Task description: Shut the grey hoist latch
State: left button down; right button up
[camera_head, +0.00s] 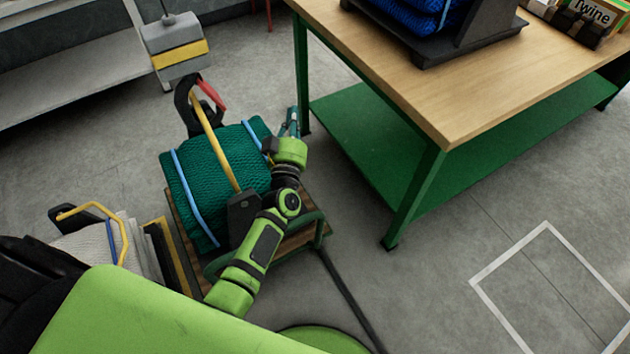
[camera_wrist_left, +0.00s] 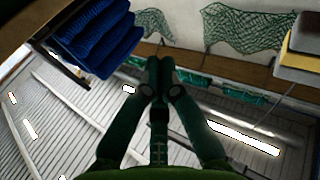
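The grey hoist block (camera_head: 176,52) with a yellow band hangs at the upper left in the head view. Its dark hook (camera_head: 182,103) is below, with a yellow sling (camera_head: 214,142) running from it over the green net bundle (camera_head: 205,185). The red latch (camera_head: 211,93) slants down and right from the hook's top, apparently swung outward, away from the hook. My left gripper (camera_head: 292,119) is right of the bundle, lower than the latch and apart from it. In the left wrist view its fingers (camera_wrist_left: 159,66) are together and empty. My right gripper is out of view.
A wooden table with green legs (camera_head: 470,95) stands to the right, carrying blue nets (camera_head: 405,15). Another slung bundle (camera_head: 85,245) is at the lower left. Floor right of the table's leg is clear.

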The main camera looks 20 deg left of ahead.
pick_arm(q)
jog(key=s+d+f+m+g+h, duration=0.6)
jog(key=s+d+f+h, duration=0.1)
jog(key=f, duration=0.5)
jog(key=shift+s+d+f+p, duration=0.15)
jog(key=shift+s+d+p, duration=0.25)
jog(key=shift+s+d, duration=0.15)
jog(key=shift+s, duration=0.1)
